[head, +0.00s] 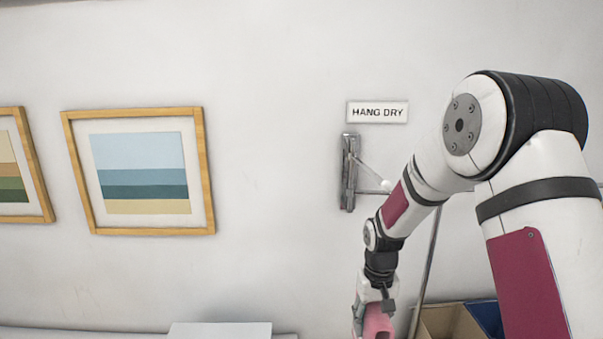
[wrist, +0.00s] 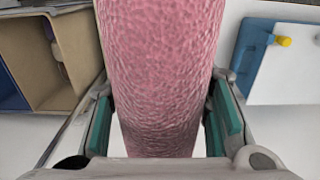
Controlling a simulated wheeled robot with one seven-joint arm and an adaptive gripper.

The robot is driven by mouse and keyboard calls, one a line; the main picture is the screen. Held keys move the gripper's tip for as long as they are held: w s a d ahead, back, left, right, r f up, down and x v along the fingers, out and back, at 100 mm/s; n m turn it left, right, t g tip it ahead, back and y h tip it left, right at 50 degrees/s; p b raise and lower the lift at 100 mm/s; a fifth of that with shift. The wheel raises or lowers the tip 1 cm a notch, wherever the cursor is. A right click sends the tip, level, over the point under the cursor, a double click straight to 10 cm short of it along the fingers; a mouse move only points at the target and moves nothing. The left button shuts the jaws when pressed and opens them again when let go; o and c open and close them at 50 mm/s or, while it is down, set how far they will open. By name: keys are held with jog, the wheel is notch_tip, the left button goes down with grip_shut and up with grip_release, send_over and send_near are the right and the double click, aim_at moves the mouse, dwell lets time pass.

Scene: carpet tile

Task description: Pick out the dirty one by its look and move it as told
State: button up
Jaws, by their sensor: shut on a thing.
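My gripper (head: 374,318) hangs low at the bottom edge of the head view. It is shut on a pink thing (head: 378,325) with a rough, towel-like surface. In the wrist view the pink thing (wrist: 160,75) runs up between the two green-padded fingers of my gripper (wrist: 165,115) and fills the middle of the picture. Its upper end is cut off, and I see no clear stain on the visible side. A "HANG DRY" sign (head: 377,112) is on the wall, above a metal wall bracket (head: 349,172) with a pale rod.
A tan open box (head: 447,322) and a blue box (head: 486,316) stand at lower right. The tan box (wrist: 72,45) shows at left in the wrist view, with something inside. A white-and-blue board (wrist: 285,65) with a yellow-tipped peg lies at right. Framed pictures (head: 140,171) hang left.

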jog(key=shift+s+a+r, duration=0.1)
jog(key=shift+s+r, duration=0.45)
jog(key=shift+r, duration=0.15)
jog(key=a+r, duration=0.5)
jog(key=r, duration=1)
jog(key=s+a+r, duration=0.1)
jog(key=a+r, duration=0.4)
jog(key=r, duration=1.1)
jog(key=s+a+r+n, duration=0.1)
jog(key=a+r, duration=0.4)
jog(key=r, duration=1)
jog(key=shift+s+a+r, duration=0.15)
jog(key=shift+a, duration=0.1)
